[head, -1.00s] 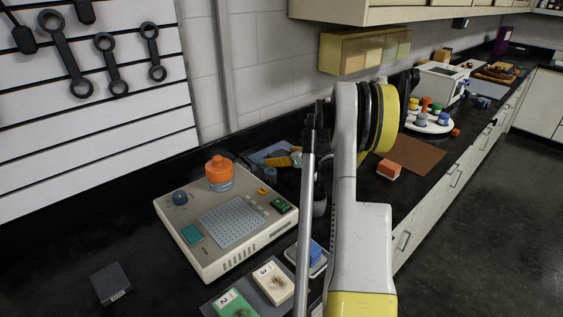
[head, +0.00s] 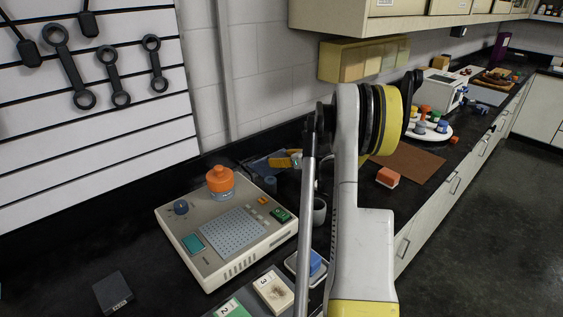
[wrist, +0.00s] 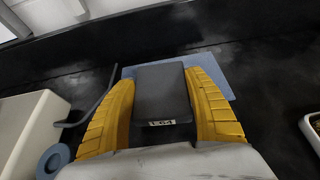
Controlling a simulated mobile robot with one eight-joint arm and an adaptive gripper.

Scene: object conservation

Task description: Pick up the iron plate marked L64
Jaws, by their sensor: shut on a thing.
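The iron plate (wrist: 161,97) is a dark grey slab with a small label reading L64 on its near edge, in the wrist view. My gripper (wrist: 163,76) has its yellow fingers shut on the plate's left and right sides. A blue mat (wrist: 222,82) shows behind and beneath the plate; I cannot tell whether the plate touches it. In the head view my gripper's yellow fingers (head: 284,161) show only partly behind my arm, and the plate cannot be made out there.
A beige device (head: 215,262) with an orange-capped jar (head: 220,181) stands left of my gripper. Another dark labelled block (head: 113,292) lies at the front left. Numbered cards (head: 274,290), a tray with a blue block (head: 309,265) and a red-orange block (head: 388,177) are nearby.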

